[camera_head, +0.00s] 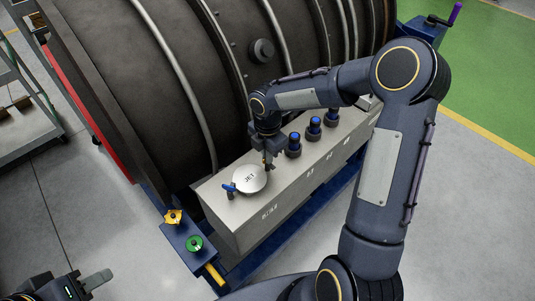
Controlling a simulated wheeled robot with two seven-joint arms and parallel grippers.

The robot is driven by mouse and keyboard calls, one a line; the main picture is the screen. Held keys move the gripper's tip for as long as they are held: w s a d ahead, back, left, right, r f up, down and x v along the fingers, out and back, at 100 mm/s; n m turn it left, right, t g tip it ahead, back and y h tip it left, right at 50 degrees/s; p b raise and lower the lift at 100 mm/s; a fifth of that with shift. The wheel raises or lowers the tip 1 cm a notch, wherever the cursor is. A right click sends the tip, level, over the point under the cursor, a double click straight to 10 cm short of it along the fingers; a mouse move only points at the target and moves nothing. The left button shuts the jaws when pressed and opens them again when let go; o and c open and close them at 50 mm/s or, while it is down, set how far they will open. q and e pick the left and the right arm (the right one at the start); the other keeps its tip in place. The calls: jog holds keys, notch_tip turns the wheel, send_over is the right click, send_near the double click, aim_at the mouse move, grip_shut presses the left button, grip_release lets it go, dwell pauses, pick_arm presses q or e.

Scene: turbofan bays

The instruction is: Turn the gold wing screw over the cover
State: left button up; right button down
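A round white cover (252,182) marked "JET" lies on top of the long grey box. A blue winged piece (229,188) sits at its left edge. A gold, wing-shaped screw (173,216) stands on the blue bracket left of the box, apart from the cover. My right gripper (269,164) points down at the back right edge of the cover; its fingertips are small and partly dark, so I cannot tell what they hold or whether they touch the cover. My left gripper (98,280) is at the bottom left, far from the cover, only partly in view.
A green knob (194,243) sits beside the gold screw. Several blue-topped dark fittings (293,145) line the grey box (258,216) to the right. The big dark engine casing (140,80) rises behind. A cart (30,125) stands at far left. The floor in front is clear.

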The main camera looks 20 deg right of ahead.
jog(key=m+b, duration=0.2)
jog(key=m, duration=0.2)
jog(key=m+b, duration=0.1)
jog(key=m, duration=0.3)
jog(key=shift+m, duration=0.4)
jog(key=m+b, duration=0.1)
jog(key=m, duration=0.3)
jog(key=shift+b, duration=0.35)
jog(key=m, duration=0.4)
jog(key=shift+m+b, duration=0.3)
jog(key=shift+b, duration=0.05)
jog(key=shift+m, duration=0.3)
jog(key=c, duration=1.6)
grip_release()
jog(key=shift+r, duration=0.1)
